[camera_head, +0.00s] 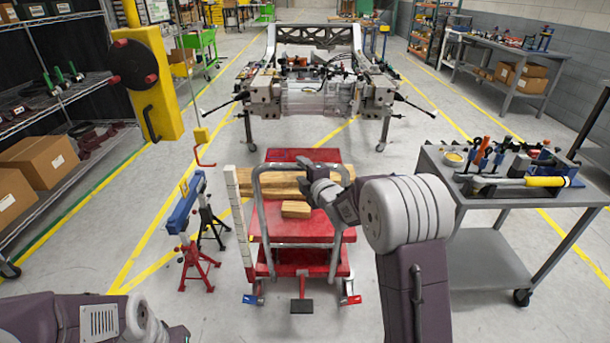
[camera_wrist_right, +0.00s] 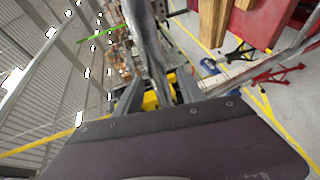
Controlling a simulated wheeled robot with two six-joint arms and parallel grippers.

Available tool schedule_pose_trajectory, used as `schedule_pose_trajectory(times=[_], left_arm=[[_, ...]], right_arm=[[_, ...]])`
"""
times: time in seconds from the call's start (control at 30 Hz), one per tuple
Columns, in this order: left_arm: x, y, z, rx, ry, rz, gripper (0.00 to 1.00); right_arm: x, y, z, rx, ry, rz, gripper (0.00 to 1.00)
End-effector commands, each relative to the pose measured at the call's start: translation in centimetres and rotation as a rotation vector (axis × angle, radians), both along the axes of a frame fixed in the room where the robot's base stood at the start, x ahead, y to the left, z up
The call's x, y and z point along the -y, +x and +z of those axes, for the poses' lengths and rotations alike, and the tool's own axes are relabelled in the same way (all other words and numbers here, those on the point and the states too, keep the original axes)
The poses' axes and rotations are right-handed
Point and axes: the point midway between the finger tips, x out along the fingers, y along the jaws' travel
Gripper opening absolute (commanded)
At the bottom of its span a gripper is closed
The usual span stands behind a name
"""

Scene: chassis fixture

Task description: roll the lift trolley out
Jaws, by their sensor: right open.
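The red lift trolley (camera_head: 283,233) stands on the floor in the middle of the head view, with a grey tubular push handle (camera_head: 262,222) on its near side. Wooden beams (camera_head: 262,188) and a small wooden block (camera_head: 296,209) lie on its deck. My right gripper (camera_head: 308,180) is at the top of the handle, partly hidden by its own wrist. In the right wrist view, its fingers (camera_wrist_right: 160,92) are open on either side of a grey bar (camera_wrist_right: 148,45), seemingly the handle; contact is unclear. My left arm shows at the lower left; its gripper is out of view.
A chassis (camera_head: 318,85) on a stand is behind the trolley. Red and black jack stands (camera_head: 195,265) with a blue bar are at its left. A grey tool cart (camera_head: 480,192) is at the right. The floor in front of the trolley is clear.

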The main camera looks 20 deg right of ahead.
Motion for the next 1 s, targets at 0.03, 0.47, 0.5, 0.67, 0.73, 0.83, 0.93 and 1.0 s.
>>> schedule_pose_trajectory(times=[0.03,0.47,0.5,0.67,0.73,0.83,0.93,1.0], left_arm=[[0.0,0.0,-0.1,0.000,0.000,0.000,0.00],[0.0,0.0,-0.1,0.000,0.000,0.000,0.00],[0.0,0.0,-0.1,0.000,0.000,0.000,0.00],[0.0,0.0,-0.1,0.000,0.000,0.000,0.00],[0.0,0.0,-0.1,0.000,0.000,0.000,0.00],[0.0,0.0,-0.2,0.000,0.000,0.000,0.00],[0.0,0.0,-0.2,0.000,0.000,0.000,0.00],[0.0,0.0,-0.2,0.000,0.000,0.000,0.00]], right_arm=[[0.1,-0.8,0.2,0.000,0.000,-0.001,0.47],[0.3,-2.9,0.4,-0.002,-0.001,0.001,0.47],[0.3,-2.9,0.4,-0.002,-0.001,0.001,0.47],[-1.3,-3.2,2.8,0.038,-0.005,0.030,0.47],[-2.8,-5.7,3.4,-0.003,0.024,0.027,0.47],[-2.3,-10.9,-2.6,-0.301,0.253,-0.126,0.47],[-1.7,-16.4,-7.7,-0.553,0.471,-0.317,0.47],[-1.5,-20.3,-10.7,-0.702,0.602,-0.465,0.47]])
